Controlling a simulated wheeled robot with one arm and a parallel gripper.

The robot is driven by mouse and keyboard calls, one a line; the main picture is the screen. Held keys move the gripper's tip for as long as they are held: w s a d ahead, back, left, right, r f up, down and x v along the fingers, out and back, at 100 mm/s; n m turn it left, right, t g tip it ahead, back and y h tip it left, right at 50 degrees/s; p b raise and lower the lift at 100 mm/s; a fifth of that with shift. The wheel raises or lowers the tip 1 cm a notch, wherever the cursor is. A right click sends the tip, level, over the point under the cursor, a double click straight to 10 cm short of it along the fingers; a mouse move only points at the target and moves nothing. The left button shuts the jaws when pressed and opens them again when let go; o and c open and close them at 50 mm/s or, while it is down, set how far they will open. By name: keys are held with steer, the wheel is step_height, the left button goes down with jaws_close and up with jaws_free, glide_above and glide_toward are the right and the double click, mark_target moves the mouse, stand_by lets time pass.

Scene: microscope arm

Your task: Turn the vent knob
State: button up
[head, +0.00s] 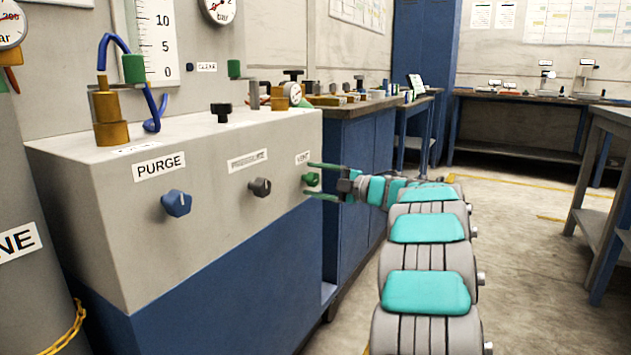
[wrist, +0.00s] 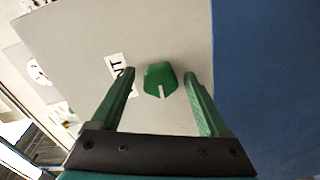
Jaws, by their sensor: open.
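The vent knob (head: 312,179) is green and sits under a VENT label (head: 303,158) at the right end of the grey panel in the head view. In the wrist view the green knob (wrist: 159,80) has a pale pointer line, and part of its label (wrist: 120,74) shows beside it. My gripper (head: 323,181) reaches the panel from the right. Its two green fingers are open, one on each side of the knob. In the wrist view my gripper (wrist: 158,80) shows a gap between each finger and the knob.
A blue PURGE knob (head: 176,203) and a dark grey knob (head: 260,187) are on the same panel face to the left. Brass fittings (head: 108,115) and a black valve handle (head: 221,111) stand on top. The floor (head: 530,260) to the right is open.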

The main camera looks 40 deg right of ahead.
steer(key=v, duration=0.8)
steer(key=shift+p, duration=0.3)
stand_by(0.4)
